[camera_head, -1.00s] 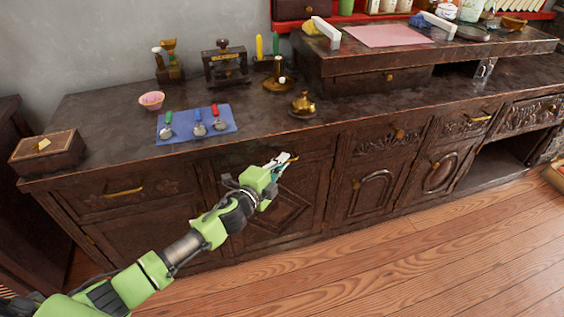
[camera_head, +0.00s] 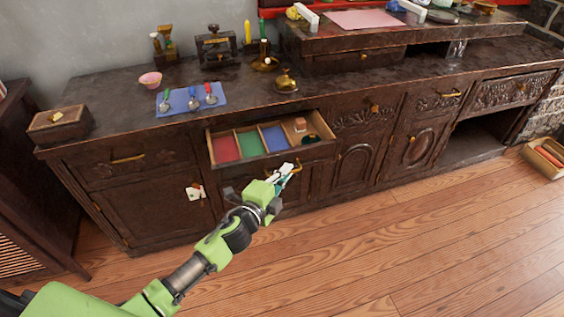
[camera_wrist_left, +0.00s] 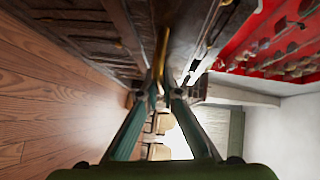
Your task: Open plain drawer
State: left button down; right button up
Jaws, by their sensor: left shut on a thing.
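The plain drawer (camera_head: 237,175) of the dark wooden cabinet is pulled out below the counter. Its inside shows red, green and blue compartments, and a right part with a small wooden block (camera_head: 300,124) and a dark green item (camera_head: 311,138). My left gripper (camera_head: 288,171) is at the drawer's front, shut on its brass handle (camera_wrist_left: 161,52), which lies between the fingertips in the left wrist view. In the head view the fingers partly hide the handle. My right gripper is not in view.
The counter above holds a blue mat (camera_head: 190,100) with several scoops, a pink bowl (camera_head: 150,79) and a brass pot (camera_head: 286,82). A wooden box (camera_head: 60,124) sits at the left end. A crate (camera_head: 546,158) stands on the floor at right. The floor in front is clear.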

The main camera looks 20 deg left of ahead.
pick_arm(q)
jog(key=s+d, duration=0.3)
jog(key=s, duration=0.2)
jog(key=shift+s+d, duration=0.2)
jog(key=shift+d, duration=0.05)
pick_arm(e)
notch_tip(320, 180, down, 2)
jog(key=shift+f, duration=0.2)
pick_arm(q)
jog(key=c, duration=2.2)
grip_release()
jog(key=v, duration=1.2)
